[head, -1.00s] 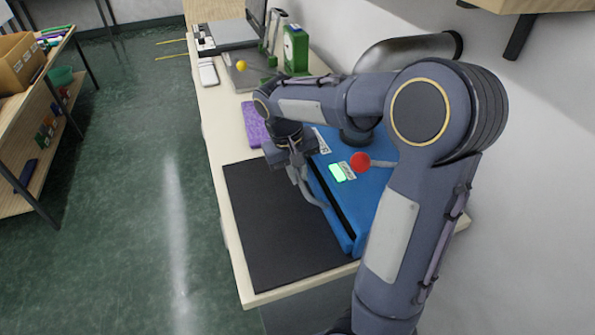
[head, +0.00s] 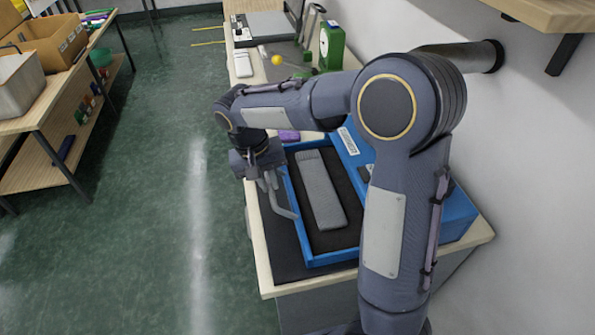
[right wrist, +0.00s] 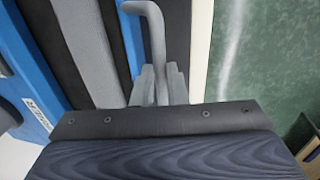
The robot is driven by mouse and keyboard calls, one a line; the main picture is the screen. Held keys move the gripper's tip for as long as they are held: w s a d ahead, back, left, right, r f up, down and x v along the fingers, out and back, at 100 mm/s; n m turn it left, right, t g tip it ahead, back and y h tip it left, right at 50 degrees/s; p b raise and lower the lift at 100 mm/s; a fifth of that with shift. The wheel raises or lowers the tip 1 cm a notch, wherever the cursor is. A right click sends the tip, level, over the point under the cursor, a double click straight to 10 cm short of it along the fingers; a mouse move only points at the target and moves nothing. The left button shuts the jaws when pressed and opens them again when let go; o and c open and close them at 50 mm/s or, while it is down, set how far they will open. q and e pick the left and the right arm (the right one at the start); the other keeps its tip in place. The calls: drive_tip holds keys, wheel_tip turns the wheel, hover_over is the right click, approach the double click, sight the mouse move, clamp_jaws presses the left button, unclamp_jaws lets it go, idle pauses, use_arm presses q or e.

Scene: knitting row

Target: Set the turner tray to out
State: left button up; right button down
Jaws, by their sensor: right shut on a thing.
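The turner (head: 455,212) is a blue box on the bench, partly hidden by my right arm. Its tray (head: 333,258), blue-rimmed with a dark floor, stands slid out to the left over the black mat. A long grey ribbed piece (head: 320,190) lies in it; it also shows in the right wrist view (right wrist: 82,50). My right gripper (head: 266,180) is at the tray's left side, shut on the grey bent handle (head: 285,208). In the right wrist view the handle (right wrist: 156,30) runs up from between the fingers (right wrist: 160,82). My left gripper is not in view.
The black mat (head: 283,240) lies under the tray near the bench's left edge. Behind are a purple piece (head: 288,136), a yellow knob (head: 277,60) and a green device (head: 331,47). A shelf with boxes (head: 45,40) stands at left; open floor lies between.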

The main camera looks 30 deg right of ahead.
drive_tip(key=w+a+p, duration=0.1)
drive_tip(key=w+a, duration=0.1)
drive_tip(key=a, duration=0.5)
drive_tip(key=shift+w+a, duration=0.2)
drive_tip(key=shift+a, duration=0.05)
drive_tip(key=c, duration=1.5)
unclamp_jaws()
drive_tip(key=shift+w+a, duration=0.1)
drive_tip(key=shift+a, duration=0.1)
drive_tip(key=shift+o, duration=0.2)
drive_tip(key=shift+d, duration=0.1)
wheel_tip(320, 180, up, 8)
drive_tip(key=a, duration=0.1)
drive_tip(key=shift+w+a+f, duration=0.15)
drive_tip(key=shift+a, duration=0.05)
